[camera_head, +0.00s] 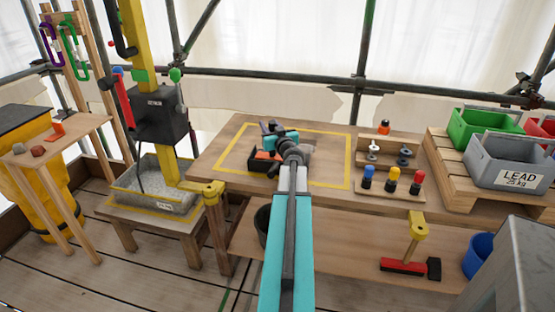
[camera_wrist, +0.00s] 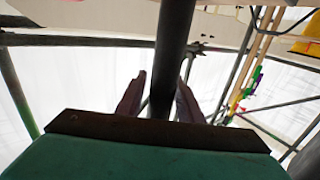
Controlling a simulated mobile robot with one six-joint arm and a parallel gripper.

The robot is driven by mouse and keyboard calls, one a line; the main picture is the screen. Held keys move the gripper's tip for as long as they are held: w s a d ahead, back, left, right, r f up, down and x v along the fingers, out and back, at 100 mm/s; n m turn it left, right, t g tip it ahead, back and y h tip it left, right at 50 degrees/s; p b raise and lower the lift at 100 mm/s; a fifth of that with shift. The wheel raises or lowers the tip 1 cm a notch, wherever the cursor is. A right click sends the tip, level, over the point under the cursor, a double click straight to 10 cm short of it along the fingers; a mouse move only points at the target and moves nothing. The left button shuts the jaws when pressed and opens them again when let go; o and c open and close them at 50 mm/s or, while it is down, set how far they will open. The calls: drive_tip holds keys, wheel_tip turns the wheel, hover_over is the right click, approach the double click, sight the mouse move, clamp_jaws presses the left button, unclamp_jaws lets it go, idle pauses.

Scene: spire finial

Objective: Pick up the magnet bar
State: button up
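No thing can be named for sure as the magnet bar. One candidate is a red bar with a black end (camera_head: 404,267) on the lower shelf at right. My gripper (camera_head: 268,136) is over the yellow-taped area of the workbench, near a black tray with orange pieces (camera_head: 262,158); the arm partly hides this spot. In the wrist view, my gripper's two fingers (camera_wrist: 161,85) stand apart. A dark pole (camera_wrist: 174,45) runs between them in the picture; whether it lies in the grip or beyond is unclear.
Coloured pegs (camera_head: 392,178) stand at the bench's right. Green (camera_head: 480,125) and grey (camera_head: 512,160) crates sit on a pallet. A yellow column with a black box (camera_head: 160,118) stands left. A blue bucket (camera_head: 478,255) is at lower right. The bench front left is bare.

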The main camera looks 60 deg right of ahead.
clamp_jaws()
drive_tip(key=shift+r, duration=0.15)
wheel_tip(320, 180, up, 10)
drive_tip(key=p, duration=0.3)
drive_tip(key=shift+p, duration=0.35)
idle(0.5)
